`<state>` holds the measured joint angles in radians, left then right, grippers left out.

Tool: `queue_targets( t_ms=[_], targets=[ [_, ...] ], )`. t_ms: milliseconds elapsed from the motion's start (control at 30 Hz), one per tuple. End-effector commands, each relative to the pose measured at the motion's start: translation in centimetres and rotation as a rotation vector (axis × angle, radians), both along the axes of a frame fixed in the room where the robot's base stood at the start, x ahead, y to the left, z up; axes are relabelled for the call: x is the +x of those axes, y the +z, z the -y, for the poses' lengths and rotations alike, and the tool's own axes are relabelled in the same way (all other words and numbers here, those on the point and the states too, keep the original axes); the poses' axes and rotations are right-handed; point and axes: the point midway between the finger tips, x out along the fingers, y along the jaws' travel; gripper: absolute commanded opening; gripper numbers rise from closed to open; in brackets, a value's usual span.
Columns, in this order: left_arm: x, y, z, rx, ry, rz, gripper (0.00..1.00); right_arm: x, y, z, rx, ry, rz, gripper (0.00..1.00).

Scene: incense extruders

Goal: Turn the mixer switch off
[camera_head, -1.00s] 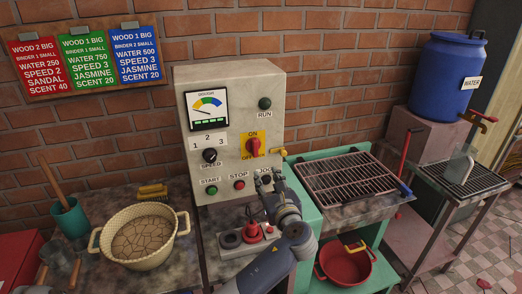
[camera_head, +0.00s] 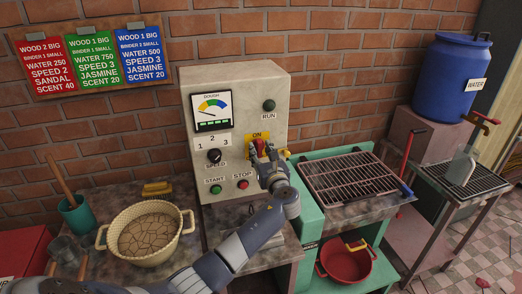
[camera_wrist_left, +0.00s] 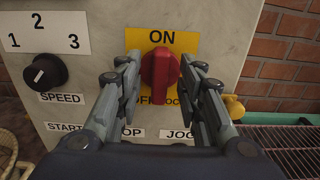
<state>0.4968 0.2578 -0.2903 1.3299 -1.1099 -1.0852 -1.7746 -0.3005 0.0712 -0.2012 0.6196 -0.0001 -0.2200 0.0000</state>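The mixer switch is a red rotary knob (camera_wrist_left: 160,70) on a yellow plate (camera_wrist_left: 188,42) in the left wrist view, with ON above it and OFF below, partly covered. The knob's handle stands upright, in line with ON. My left gripper (camera_head: 262,149) is in front of the switch on the beige control box (camera_head: 236,94). Its open fingers flank the knob on the left and right, with small gaps seeming to show between. In the head view the fingers hide much of the switch. My right gripper is not in view.
The box also carries a speed knob (camera_head: 214,156), a green start button (camera_head: 216,189) and a red stop button (camera_head: 243,184). A small yellow knob (camera_wrist_left: 234,106) sticks out beside the switch. A cream pot (camera_head: 146,232) stands at left, a grill rack (camera_head: 348,181) at right.

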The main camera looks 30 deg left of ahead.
Motion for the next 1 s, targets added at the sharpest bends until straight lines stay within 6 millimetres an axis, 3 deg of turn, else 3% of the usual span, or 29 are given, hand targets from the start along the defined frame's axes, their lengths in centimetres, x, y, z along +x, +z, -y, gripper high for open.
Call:
queue_targets(
  t_ms=[300,467,1000],
  targets=[
    [0.15,0.00,-0.19,-0.001,0.000,0.001,0.35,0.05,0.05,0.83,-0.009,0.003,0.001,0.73],
    [0.14,0.00,-0.17,-0.001,0.000,0.001,0.00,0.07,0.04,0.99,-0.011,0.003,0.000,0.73],
    [0.09,-0.19,-0.18,-0.058,0.000,0.068,0.00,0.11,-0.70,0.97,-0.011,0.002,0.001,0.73]
  ],
)
